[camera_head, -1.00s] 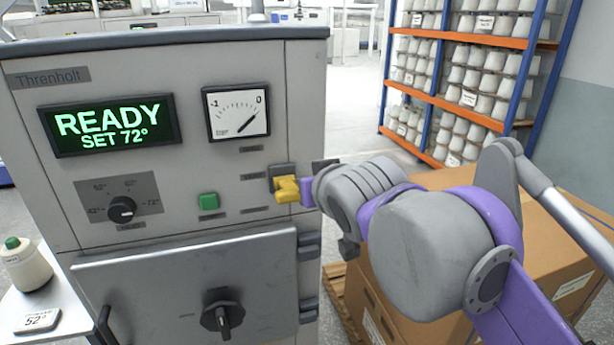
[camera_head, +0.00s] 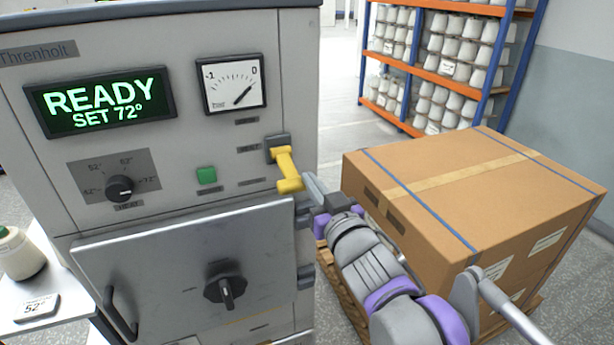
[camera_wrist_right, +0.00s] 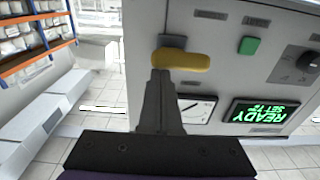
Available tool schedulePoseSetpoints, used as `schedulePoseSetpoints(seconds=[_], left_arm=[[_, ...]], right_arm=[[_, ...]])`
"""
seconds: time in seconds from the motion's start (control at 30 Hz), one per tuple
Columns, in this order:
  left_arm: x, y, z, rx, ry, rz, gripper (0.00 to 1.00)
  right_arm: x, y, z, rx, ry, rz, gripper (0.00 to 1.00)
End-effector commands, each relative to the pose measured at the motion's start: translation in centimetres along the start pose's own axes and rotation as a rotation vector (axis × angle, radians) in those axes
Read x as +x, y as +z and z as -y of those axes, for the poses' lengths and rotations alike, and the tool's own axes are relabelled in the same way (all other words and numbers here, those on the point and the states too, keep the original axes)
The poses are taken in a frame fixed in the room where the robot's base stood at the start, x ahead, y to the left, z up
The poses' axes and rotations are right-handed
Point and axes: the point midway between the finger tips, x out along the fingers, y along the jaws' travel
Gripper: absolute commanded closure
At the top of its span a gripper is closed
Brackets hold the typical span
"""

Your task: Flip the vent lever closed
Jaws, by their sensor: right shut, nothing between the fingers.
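The yellow vent lever (camera_head: 286,166) sits on a dark mount at the right edge of the grey machine's front. It slants downward from the mount, with its thick end lowest. My right gripper (camera_head: 312,187) is just right of that lower end, its fingers shut with nothing between them. In the right wrist view, the lever (camera_wrist_right: 182,60) lies across the tips of the shut fingers (camera_wrist_right: 160,76). I cannot tell whether they touch. My left gripper is not in view.
A gauge (camera_head: 233,84), a green button (camera_head: 206,176) and a knob (camera_head: 120,188) are on the same panel. A door with a dark handle (camera_head: 225,288) is below. A large carton (camera_head: 470,190) on a pallet stands close to the right of my arm.

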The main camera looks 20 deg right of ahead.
Motion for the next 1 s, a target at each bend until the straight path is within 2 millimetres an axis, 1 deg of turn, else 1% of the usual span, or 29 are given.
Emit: schedulePoseSetpoints(seconds=[0.03, 0.1, 0.3, 0.4, 0.57, 1.0], left_arm=[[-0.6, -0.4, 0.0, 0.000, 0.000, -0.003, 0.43], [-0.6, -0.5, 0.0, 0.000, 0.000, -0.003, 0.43], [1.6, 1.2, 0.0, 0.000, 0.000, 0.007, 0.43], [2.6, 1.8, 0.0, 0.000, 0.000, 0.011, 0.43], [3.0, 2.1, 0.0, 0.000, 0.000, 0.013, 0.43], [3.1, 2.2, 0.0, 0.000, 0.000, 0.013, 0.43]], right_arm=[[0.1, 0.2, 0.0, 0.002, -0.001, -0.033, 1.00], [0.0, 1.0, 0.0, 0.002, 0.002, -0.088, 1.00], [0.2, 3.5, -0.1, -0.001, 0.005, -0.243, 1.00], [0.4, 4.2, -0.1, -0.002, 0.006, -0.304, 1.00], [0.7, 4.8, -0.1, -0.003, 0.007, -0.338, 1.00], [1.1, 5.5, -0.1, -0.002, 0.007, -0.335, 1.00]])
